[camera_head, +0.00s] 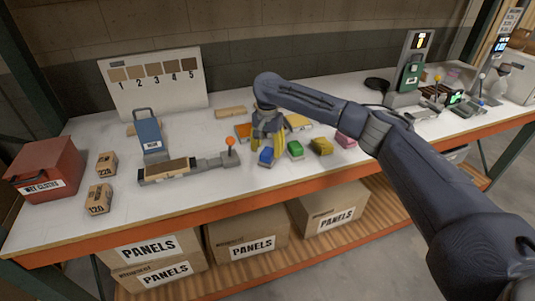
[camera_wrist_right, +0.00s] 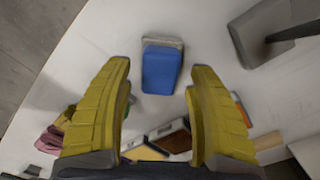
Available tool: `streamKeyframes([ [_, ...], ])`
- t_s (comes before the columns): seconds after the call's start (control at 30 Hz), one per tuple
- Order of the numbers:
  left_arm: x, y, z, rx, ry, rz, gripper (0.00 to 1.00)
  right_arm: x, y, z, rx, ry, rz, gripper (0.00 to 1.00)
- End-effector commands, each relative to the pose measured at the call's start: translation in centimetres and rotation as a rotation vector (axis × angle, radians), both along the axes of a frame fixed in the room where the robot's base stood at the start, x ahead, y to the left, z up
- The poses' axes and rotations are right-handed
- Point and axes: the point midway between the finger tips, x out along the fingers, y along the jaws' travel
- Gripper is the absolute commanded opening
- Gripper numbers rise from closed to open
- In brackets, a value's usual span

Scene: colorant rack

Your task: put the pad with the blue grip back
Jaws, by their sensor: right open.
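The pad with the blue grip (camera_head: 266,157) lies on the white bench, at the left end of a front row of coloured pads. In the right wrist view its blue grip (camera_wrist_right: 162,72) shows between and beyond my yellow fingertips, with a grey pad edge behind it. My right gripper (camera_head: 273,147) is just above and behind it in the head view. In the right wrist view the gripper (camera_wrist_right: 159,68) is open, with nothing between its fingers. Whether a finger touches the pad I cannot tell. My left gripper is not in view.
Beside the blue pad lie a green pad (camera_head: 295,149), an olive pad (camera_head: 321,146) and a pink pad (camera_head: 346,139). An orange-topped block (camera_head: 243,132) lies behind. The bench's front edge is close.

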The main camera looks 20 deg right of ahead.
Motion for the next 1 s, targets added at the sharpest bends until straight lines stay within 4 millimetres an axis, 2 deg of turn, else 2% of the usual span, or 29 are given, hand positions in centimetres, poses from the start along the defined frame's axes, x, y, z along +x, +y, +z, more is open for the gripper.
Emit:
streamKeyframes([
  [0.2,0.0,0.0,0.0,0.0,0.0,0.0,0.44,0.1,-0.1,4.2,-0.003,-0.004,0.0,0.58],
  [0.5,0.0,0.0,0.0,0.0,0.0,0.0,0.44,0.0,0.0,8.3,-0.001,-0.003,0.0,0.58],
  [0.7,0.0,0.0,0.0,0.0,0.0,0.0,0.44,0.0,0.0,9.6,-0.001,-0.001,-0.001,0.58],
  [1.0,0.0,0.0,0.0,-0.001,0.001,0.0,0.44,0.0,0.0,9.8,0.0,0.0,0.0,0.58],
])
